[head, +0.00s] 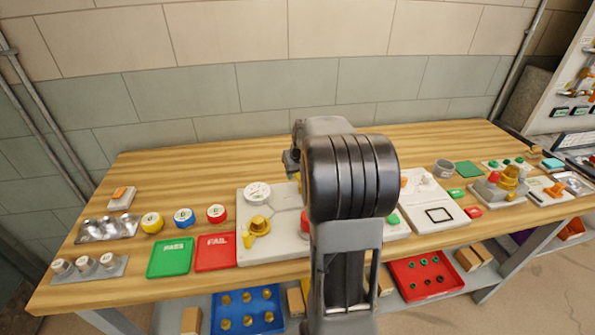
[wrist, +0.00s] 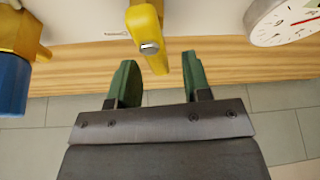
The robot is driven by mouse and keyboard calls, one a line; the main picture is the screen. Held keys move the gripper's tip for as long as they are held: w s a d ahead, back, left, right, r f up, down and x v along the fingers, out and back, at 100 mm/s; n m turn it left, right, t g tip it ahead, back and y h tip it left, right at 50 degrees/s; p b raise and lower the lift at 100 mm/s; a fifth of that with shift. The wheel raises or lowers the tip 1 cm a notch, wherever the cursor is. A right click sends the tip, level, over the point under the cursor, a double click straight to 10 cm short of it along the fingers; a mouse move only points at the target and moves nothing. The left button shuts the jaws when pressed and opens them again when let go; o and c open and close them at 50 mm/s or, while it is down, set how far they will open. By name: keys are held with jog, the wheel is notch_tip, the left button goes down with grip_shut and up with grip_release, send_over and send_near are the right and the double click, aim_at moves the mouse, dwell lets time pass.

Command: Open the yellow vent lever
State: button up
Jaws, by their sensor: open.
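The yellow vent lever (wrist: 149,30) shows in the wrist view at the top middle, with a grey screw head on it. Its lower end lies between the fingertips of my gripper (wrist: 158,58) in the picture, nearer the right finger. The green-padded fingers are apart, with a gap on both sides of the lever. I cannot tell whether the lever is at the same depth as the fingertips. In the head view my arm hides most of the gripper and the lever.
A round gauge (wrist: 288,18) is right of the lever; it also shows in the head view (head: 256,193). A blue and yellow part (wrist: 14,80) is at left. The workbench (head: 160,180) also bears a green PASS tray (head: 170,258) and a red FAIL tray (head: 215,252).

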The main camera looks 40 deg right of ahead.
jog(key=shift+c, duration=0.2)
grip_shut()
jog(key=shift+s+d+m+h, duration=0.1)
jog(key=shift+d+m+h, duration=0.1)
jog(key=shift+m, duration=0.4)
jog(key=shift+s+d+m+h, duration=0.1)
jog(key=shift+d+m+h, duration=0.1)
jog(key=shift+m, duration=0.4)
jog(key=shift+w, duration=0.1)
jog(key=shift+o, duration=0.2)
grip_release()
jog(key=v, duration=1.4)
jog(key=shift+w, duration=0.1)
